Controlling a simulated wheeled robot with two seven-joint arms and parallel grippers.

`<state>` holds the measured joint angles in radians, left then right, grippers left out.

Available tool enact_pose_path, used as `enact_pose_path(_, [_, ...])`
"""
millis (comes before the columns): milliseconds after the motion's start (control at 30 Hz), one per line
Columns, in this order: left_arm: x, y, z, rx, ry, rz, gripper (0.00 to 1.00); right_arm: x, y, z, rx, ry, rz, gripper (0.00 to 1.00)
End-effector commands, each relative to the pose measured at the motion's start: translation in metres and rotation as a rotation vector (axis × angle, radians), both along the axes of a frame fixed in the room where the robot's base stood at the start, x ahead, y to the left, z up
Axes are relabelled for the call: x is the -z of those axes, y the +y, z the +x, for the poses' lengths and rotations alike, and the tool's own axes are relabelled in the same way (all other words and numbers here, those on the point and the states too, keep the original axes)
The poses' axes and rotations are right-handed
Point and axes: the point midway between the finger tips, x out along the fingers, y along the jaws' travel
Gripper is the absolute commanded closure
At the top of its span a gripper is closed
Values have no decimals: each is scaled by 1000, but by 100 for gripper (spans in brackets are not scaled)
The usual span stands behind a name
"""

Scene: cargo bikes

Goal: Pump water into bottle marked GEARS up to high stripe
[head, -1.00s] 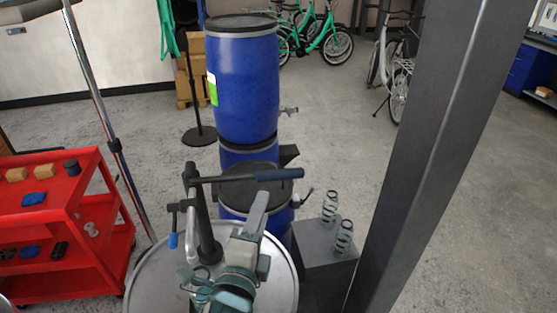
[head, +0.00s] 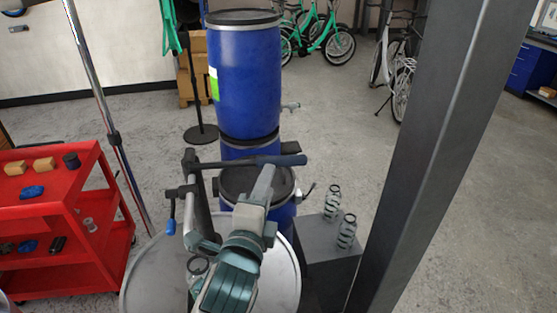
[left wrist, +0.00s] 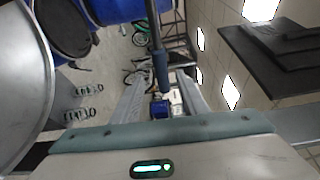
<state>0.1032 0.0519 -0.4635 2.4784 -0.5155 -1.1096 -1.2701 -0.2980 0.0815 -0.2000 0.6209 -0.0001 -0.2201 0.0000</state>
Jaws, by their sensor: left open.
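The pump on the steel drum (head: 140,282) has a dark lever with a blue grip (head: 290,160), which lies almost level. My left gripper (head: 266,172) is open just at the lever in the head view. In the left wrist view the blue grip (left wrist: 161,72) shows between the two fingers; I cannot tell whether they touch it. Two banded bottles, a rear one (head: 332,203) and a front one (head: 347,231), stand on a grey box (head: 325,255) right of the drum. Their markings and water levels are not readable. My right gripper is out of view.
Stacked blue barrels (head: 245,75) stand behind the pump. A red cart (head: 75,205) with small items is at the left. A thick grey post (head: 430,140) rises right of the bottles. Bikes (head: 325,40) stand at the back; floor between is clear.

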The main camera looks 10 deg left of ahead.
Motion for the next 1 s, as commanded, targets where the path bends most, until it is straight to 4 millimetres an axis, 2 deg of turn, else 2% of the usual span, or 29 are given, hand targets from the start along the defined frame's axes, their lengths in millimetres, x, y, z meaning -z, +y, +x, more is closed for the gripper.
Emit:
enact_pose_path(67, [0, 0, 16, -2, -3, 0, 60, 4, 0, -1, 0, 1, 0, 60])
enact_pose_path(133, [-3, 0, 28, -1, 1, 2, 60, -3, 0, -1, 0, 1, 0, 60])
enact_pose_path(600, [0, 1, 108, -1, 1, 1, 60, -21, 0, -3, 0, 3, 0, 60])
enact_pose_path(800, [1, 1, 126, 0, 1, -1, 60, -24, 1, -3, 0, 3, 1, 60])
enact_pose_path(1000, [2, 1, 130, 0, -1, -1, 60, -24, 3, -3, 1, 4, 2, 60])
